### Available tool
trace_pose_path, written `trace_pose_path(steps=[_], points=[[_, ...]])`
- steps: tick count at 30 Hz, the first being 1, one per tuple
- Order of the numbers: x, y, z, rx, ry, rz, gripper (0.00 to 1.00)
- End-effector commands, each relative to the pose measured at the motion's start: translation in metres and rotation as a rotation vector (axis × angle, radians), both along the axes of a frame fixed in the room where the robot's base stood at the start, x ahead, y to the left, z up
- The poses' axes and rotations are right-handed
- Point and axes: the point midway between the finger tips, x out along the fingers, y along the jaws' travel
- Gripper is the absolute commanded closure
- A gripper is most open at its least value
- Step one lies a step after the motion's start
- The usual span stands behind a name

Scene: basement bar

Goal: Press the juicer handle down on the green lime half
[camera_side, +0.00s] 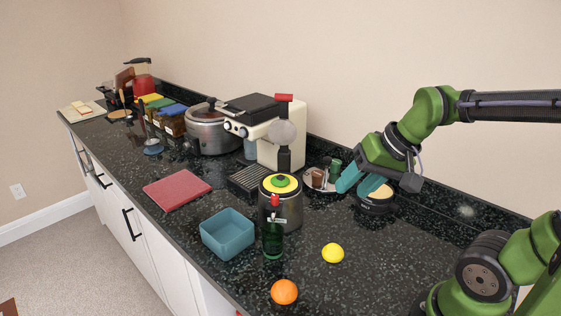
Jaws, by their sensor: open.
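The juicer appears as a steel cylinder (292,205) with a yellow ring on top. A green lime half (281,182) sits in the middle of that ring. Behind and above it stand a black post and a grey rounded part, with a red handle (284,97) at the top, raised well above the lime. My gripper (362,184) is open, its teal fingers apart, to the right of the juicer and well below the handle. It hangs at a low dark round item with a pale top (379,194); I cannot tell whether they touch.
A green bottle (273,238) stands before the juicer, with a blue bin (228,234) to its left. A lemon (333,253) and an orange (284,291) lie in front. A cream machine (291,150) stands behind. A red board (177,189) lies left.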

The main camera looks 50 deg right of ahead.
Motion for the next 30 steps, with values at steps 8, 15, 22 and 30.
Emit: trace_pose_path(steps=[8,15,22,30], points=[[-0.016,0.028,0.017,-0.105,-0.125,0.172,0.54],[-0.013,0.025,0.016,-0.092,-0.109,0.155,0.54],[-0.002,0.002,0.001,-0.017,-0.011,0.022,0.54],[0.017,-0.021,-0.014,0.235,0.141,-0.236,0.54]])
